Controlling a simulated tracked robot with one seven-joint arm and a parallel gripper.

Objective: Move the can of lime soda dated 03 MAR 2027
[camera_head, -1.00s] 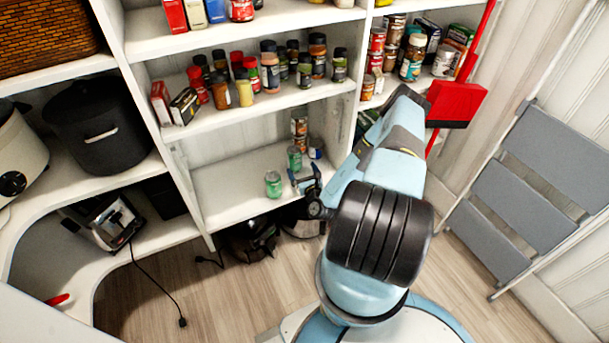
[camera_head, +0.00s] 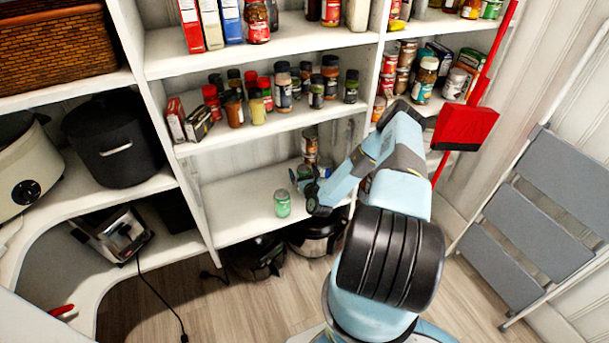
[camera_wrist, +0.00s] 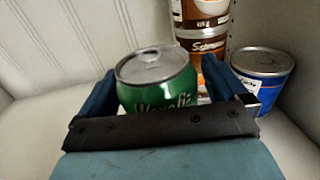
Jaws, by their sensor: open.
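A green can (camera_wrist: 157,85) stands upright between the two fingers of my gripper (camera_wrist: 160,70) in the wrist view. Its top and upper label show, and its lower part is hidden behind the gripper's dark bar. The fingers are open, one on each side of it. In the head view my gripper (camera_head: 308,183) is over the low shelf and mostly hides this can. A second green can (camera_head: 282,204) stands apart, nearer the shelf's front edge. No date is readable on either can.
Stacked brown cans (camera_wrist: 203,38) stand behind the green can, and a blue can (camera_wrist: 263,72) stands to its right, close to the right finger. The low shelf (camera_head: 237,208) is bare at left. A spice shelf (camera_head: 225,136) lies above.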

